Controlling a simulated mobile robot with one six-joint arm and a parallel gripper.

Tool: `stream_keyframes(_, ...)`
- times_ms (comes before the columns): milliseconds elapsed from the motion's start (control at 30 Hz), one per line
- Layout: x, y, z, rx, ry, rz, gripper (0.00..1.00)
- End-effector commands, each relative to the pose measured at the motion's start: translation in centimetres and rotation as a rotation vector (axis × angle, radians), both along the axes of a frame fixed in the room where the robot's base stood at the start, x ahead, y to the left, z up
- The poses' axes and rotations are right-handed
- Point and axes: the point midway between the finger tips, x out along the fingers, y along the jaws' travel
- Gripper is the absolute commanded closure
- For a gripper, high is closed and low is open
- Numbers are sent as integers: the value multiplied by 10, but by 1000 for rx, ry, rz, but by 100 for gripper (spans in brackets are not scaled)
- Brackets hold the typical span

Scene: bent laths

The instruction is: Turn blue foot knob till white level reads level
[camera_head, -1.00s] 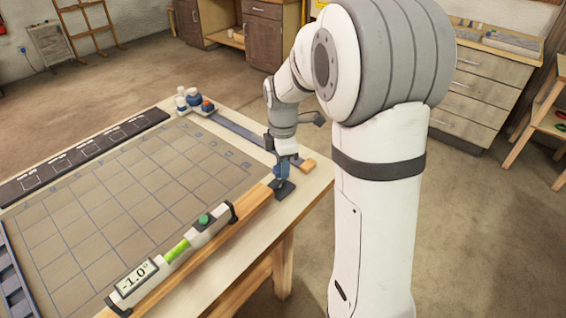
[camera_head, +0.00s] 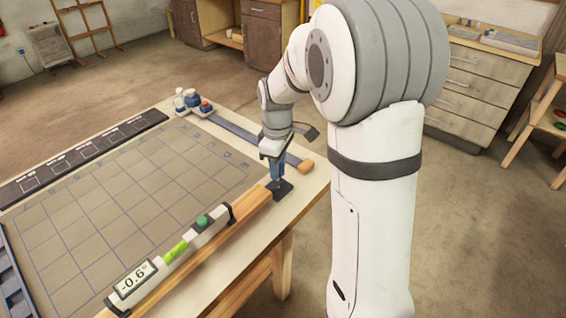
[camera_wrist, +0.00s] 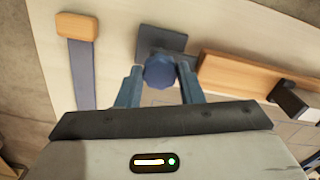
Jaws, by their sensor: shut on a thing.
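The white level (camera_head: 170,262) lies along a wooden lath at the front of the table, and its display (camera_head: 135,278) reads -0.6°. It has a green vial and a green button. The blue foot knob (camera_wrist: 159,72) sits at the far end of the lath (camera_wrist: 240,76), over a dark foot plate (camera_wrist: 160,42). My gripper (camera_wrist: 158,84) is shut on the knob, with one blue finger on each side of it. In the head view my gripper (camera_head: 274,174) points down at the knob, which the fingers mostly hide.
A gridded mat (camera_head: 130,190) covers much of the table. A dark blue strip with a wooden end block (camera_head: 306,166) lies just behind my gripper. Small bottles (camera_head: 190,100) stand at the far corner. A black strip (camera_head: 85,155) runs along the left edge.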

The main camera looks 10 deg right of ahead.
Motion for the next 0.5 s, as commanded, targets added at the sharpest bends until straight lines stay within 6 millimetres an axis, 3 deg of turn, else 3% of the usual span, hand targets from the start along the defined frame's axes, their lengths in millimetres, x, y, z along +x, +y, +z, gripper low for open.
stream_keyframes(500, 3, 1, 1, 5, -8, -488, 89)
